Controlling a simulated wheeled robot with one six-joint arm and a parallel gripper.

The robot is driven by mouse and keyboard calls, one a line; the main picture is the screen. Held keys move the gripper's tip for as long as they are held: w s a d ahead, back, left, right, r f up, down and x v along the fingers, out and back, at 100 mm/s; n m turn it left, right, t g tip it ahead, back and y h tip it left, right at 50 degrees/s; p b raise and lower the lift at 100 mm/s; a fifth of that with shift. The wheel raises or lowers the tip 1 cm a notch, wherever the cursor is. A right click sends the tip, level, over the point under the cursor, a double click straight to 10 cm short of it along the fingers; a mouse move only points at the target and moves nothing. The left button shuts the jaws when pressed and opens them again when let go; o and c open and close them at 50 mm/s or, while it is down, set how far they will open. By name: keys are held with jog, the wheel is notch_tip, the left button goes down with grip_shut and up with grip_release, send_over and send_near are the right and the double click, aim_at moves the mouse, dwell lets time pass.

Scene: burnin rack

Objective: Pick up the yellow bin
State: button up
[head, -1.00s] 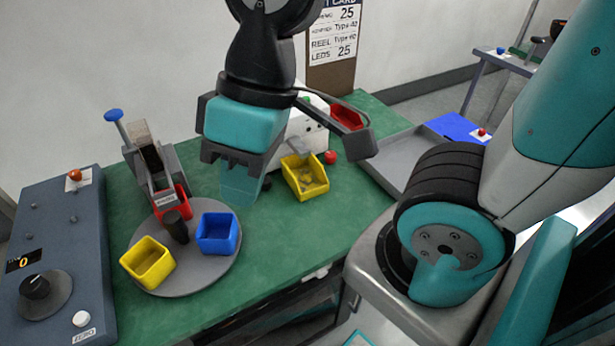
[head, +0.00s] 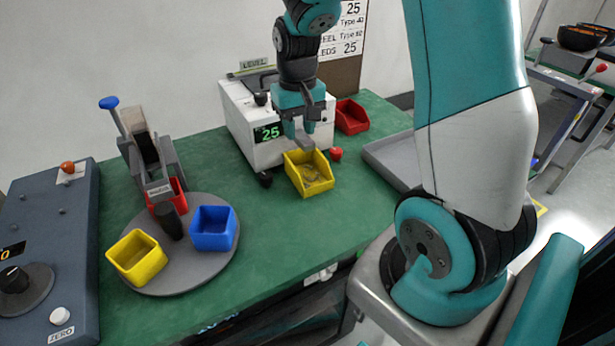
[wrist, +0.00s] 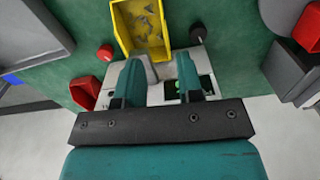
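A yellow bin (head: 310,183) with small pieces in it stands on the green table, in front of the white machine's spout. It also shows at the top of the wrist view (wrist: 125,35). A second yellow bin (head: 137,258) stands on the round grey turntable (head: 185,283) at the left and looks empty. My gripper (head: 297,130) points down in front of the white machine, just behind the first bin. In the wrist view my gripper (wrist: 160,72) has its two fingers apart, with the grey spout (wrist: 151,70) seen between them. It holds no bin.
The white machine (head: 250,135) reads 25. A red knob (head: 336,154) sits close to the bin's right, and a red bin (head: 351,117) is behind. A blue bin (head: 213,228) shares the turntable. A grey tray (head: 385,160) lies right. Green tabletop before the bin is clear.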

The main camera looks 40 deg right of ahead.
aim_at(300, 192)
notch_tip(300, 192, down, 16)
jog(key=shift+a+f+p, duration=0.1)
jog(key=shift+p, duration=0.3)
grip_shut()
